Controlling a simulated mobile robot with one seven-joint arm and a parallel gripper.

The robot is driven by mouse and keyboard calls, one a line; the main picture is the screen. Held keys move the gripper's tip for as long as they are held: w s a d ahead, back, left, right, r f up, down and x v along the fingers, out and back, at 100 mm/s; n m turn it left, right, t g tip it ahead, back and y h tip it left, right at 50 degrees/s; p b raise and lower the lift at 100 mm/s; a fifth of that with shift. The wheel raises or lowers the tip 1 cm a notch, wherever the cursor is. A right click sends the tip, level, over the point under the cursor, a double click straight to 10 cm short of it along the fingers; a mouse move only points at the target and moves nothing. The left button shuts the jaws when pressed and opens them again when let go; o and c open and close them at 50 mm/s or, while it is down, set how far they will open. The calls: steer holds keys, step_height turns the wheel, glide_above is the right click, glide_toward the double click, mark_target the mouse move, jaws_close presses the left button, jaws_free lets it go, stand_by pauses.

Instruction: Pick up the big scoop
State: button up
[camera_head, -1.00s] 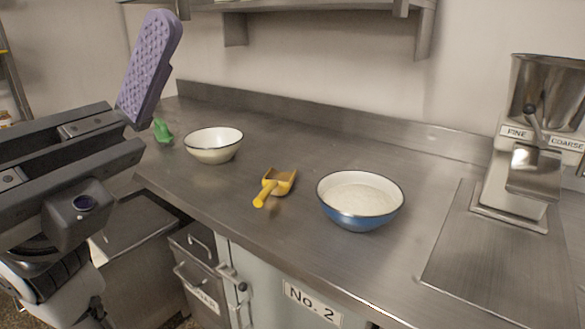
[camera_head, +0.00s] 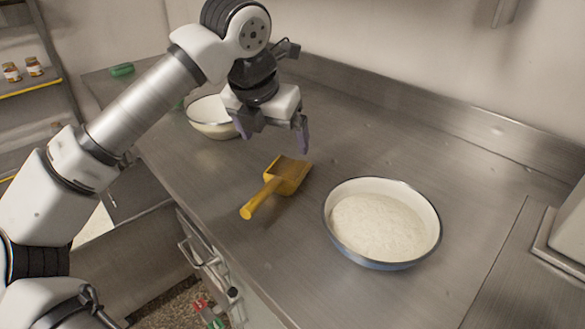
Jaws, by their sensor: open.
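A yellow scoop (camera_head: 268,192) lies on the steel counter, its handle pointing to the lower left, toward the front edge, and its open pan toward the back. It is the only clear scoop in view. My gripper (camera_head: 272,133) is open and empty, with purple fingers pointing down. It appears above the counter just behind the scoop's pan in the picture, apart from it. The exact height over the counter is hard to tell.
A blue bowl of white powder (camera_head: 382,225) stands right of the scoop. A cream bowl (camera_head: 208,119) stands behind my gripper, partly hidden by my arm. A green object (camera_head: 122,70) lies at the far left. The counter (camera_head: 350,140) is clear behind the scoop.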

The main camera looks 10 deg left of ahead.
mark_target(286, 169)
steer(key=x, duration=0.6)
steer(key=shift+w+d+f+p, duration=0.1)
steer(key=shift+d+f+p, duration=0.05)
steer(key=shift+f+p, duration=0.2)
steer(key=shift+p+x, duration=0.7)
steer(key=shift+x, duration=2.05)
steer(key=shift+w, duration=0.15)
steer(key=shift+c, duration=0.4)
steer(key=shift+r, duration=0.1)
steer(key=c, duration=1.1)
steer(key=shift+c, duration=0.2)
steer(key=shift+r, duration=0.1)
